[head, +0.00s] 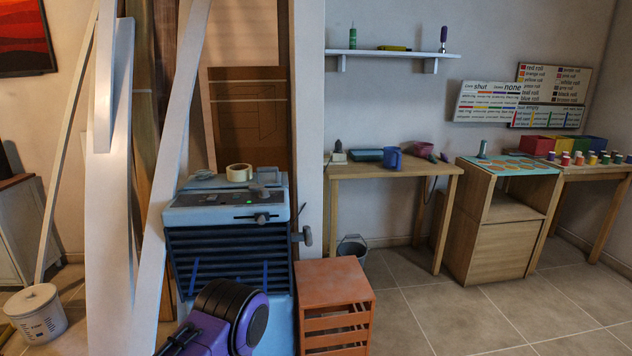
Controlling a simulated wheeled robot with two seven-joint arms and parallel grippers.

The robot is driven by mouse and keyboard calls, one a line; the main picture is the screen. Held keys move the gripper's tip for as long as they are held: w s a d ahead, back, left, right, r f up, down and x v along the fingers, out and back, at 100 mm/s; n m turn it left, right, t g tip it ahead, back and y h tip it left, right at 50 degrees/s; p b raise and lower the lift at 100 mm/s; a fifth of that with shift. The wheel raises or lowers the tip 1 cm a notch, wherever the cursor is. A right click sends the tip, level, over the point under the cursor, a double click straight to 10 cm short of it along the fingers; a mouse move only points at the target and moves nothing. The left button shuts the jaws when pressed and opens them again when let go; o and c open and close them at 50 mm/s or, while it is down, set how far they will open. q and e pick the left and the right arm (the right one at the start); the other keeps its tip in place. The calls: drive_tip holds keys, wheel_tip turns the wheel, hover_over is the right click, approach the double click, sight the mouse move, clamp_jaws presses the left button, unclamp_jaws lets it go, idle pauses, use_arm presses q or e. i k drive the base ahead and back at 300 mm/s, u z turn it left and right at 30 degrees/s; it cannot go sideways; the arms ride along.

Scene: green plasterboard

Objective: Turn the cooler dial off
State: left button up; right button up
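The cooler (228,250) is a blue cabinet with dark horizontal louvres, left of centre in the head view. Its sloping top panel (190,200) has a small lit green light (249,203). A grey knob (262,218) sits on the upper front edge, at a dark slot. Another grey knob (307,236) sticks out at the cooler's right side. I cannot tell for certain which one is the dial or read its marks. The lower front is partly hidden. Neither my left nor my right gripper can be made out in this view.
A tape roll (239,172) lies on the cooler. Long white boards (182,130) lean close at its left. An orange crate (334,290) stands to the right, with a bucket (352,247) behind. A wooden table (396,168) is further back. The tiled floor at right is clear.

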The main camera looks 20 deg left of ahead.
sight(263, 192)
drive_tip(key=u, duration=0.05)
drive_tip(key=i, duration=0.85)
drive_tip(key=u, duration=0.5)
